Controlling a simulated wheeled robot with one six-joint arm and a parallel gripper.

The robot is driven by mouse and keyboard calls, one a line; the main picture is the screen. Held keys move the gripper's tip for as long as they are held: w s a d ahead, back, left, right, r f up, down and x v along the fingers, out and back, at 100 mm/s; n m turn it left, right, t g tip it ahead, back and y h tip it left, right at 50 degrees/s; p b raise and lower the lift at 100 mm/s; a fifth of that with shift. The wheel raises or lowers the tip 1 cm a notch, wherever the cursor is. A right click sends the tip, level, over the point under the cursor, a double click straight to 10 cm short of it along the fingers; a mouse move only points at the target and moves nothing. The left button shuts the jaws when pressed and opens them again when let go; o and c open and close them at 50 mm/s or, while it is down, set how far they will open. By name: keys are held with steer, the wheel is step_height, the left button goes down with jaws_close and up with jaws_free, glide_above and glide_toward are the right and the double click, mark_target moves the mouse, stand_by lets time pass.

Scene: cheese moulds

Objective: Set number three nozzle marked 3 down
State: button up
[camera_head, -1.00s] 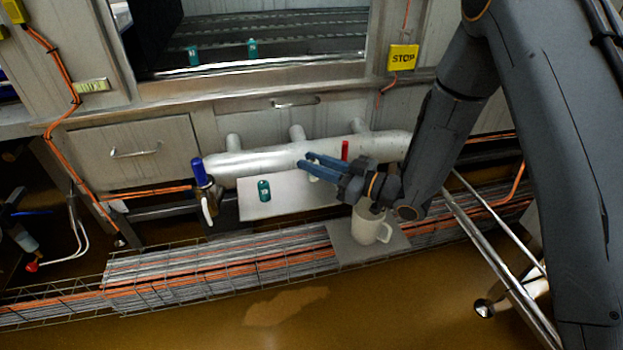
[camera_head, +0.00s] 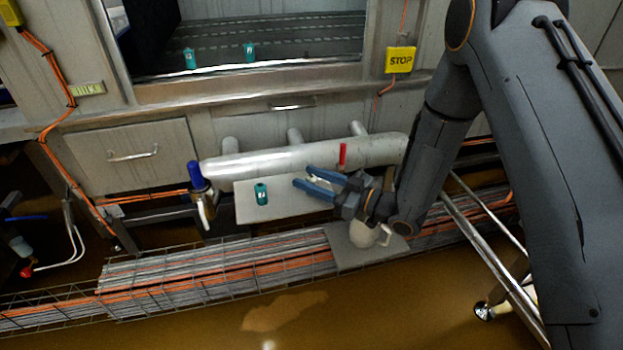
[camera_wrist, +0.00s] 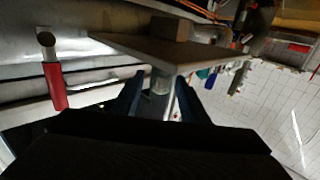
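My gripper (camera_head: 304,177) is low over the pale board (camera_head: 284,205) in front of the large pipe. Its blue fingers are apart, one on each side of a small pale object (camera_head: 318,181). In the wrist view this is a pale, translucent greenish cylinder (camera_wrist: 162,82) between the fingers, close to the board (camera_wrist: 125,43). It appears to stand on the board, and narrow gaps seem to show beside it. I cannot read a mark on it. A teal nozzle (camera_head: 261,194) stands on the left part of the board, clear of my gripper.
Two more teal nozzles (camera_head: 190,58) (camera_head: 249,53) stand on the shelf behind. The pipe (camera_head: 265,163) with a red handle (camera_head: 342,154) runs just behind the board. A blue-handled valve (camera_head: 196,178) is at left. A white mug (camera_head: 368,236) is under my wrist.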

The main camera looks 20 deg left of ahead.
steer(key=shift+d+r, duration=0.1)
steer(key=shift+r, duration=0.05)
steer(key=p+v, duration=0.1)
steer(key=v, duration=1.1)
steer(key=w+d+r+m+t+h, duration=0.3)
steer(key=w+d+t+h, duration=0.1)
steer(key=w+h, duration=0.45)
steer(key=s+d+r+m+h, duration=0.25)
steer(key=d+r+h, duration=0.2)
steer(key=d, duration=0.25)
steer(key=s+d+r+m+g+h, duration=0.1)
steer(key=s+d+r+m+g, duration=0.1)
steer(key=s, duration=0.7)
steer(key=s+d+r+m+g+h, duration=0.1)
steer(key=s+d+r+m+g, duration=0.1)
steer(key=s, duration=0.8)
steer(key=s+d+r+m+g+h, duration=0.1)
steer(key=s+r+m+g+h, duration=0.1)
steer(key=s, duration=0.7)
step_height(320, 180, up, 2)
steer(key=shift+s+d+r+m+g, duration=0.2)
steer(key=shift+d+m+g, duration=0.25)
steer(key=shift+g, duration=0.55)
